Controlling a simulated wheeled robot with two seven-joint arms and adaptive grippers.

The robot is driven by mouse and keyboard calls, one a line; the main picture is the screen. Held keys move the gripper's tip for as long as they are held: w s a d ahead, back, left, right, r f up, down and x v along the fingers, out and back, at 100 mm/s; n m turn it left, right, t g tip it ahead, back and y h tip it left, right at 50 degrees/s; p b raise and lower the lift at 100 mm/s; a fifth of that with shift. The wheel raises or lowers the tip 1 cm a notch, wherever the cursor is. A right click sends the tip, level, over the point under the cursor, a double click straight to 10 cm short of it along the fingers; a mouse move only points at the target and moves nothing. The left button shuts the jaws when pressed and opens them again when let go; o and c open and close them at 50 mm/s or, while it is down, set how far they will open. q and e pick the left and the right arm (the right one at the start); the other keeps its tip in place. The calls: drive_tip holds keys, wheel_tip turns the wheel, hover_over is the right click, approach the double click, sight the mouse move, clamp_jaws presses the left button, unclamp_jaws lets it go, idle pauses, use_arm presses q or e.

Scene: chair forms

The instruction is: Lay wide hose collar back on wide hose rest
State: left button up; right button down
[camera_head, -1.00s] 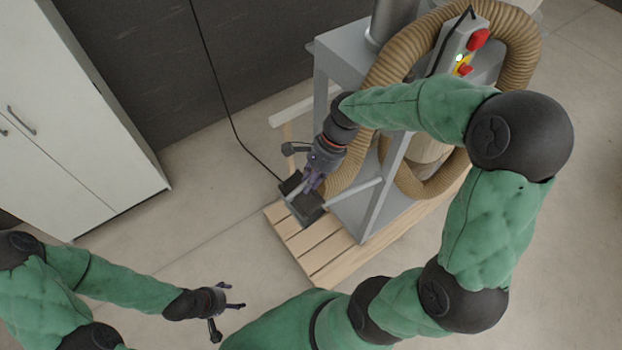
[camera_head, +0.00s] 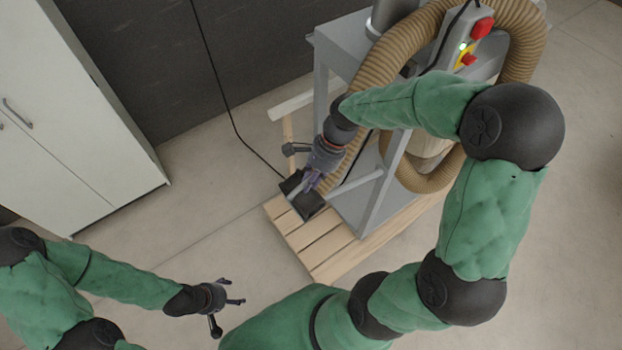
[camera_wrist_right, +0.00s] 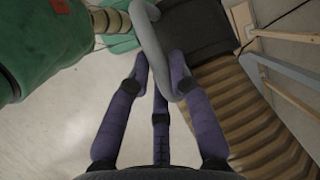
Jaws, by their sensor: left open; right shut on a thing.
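The wide hose collar (camera_head: 311,204) is a black, boxy end piece on the tan ribbed hose, with a grey loop handle. My right gripper (camera_head: 311,181) is shut on this handle; its purple fingers partly hide it. In the right wrist view the grey handle (camera_wrist_right: 151,42) passes between the fingers (camera_wrist_right: 163,82), with the black collar (camera_wrist_right: 198,28) behind it and the ribbed hose (camera_wrist_right: 245,115) running down right. The collar shows over the end of the wooden slats. I cannot tell which part is the wide hose rest. My left gripper (camera_head: 228,306) is open and empty at lower left.
The grey machine frame (camera_head: 322,80) stands on a wooden slatted pallet (camera_head: 325,250). A pale bar on a wooden post (camera_head: 300,103) is beside it. A control box (camera_head: 455,45) with red buttons is above. A white cabinet (camera_head: 70,110) stands left. The floor between is clear, with a black cable.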

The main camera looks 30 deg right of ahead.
drive_tip(key=c, duration=1)
unclamp_jaws()
drive_tip(key=shift+c, duration=0.2)
drive_tip(key=v, duration=1.2)
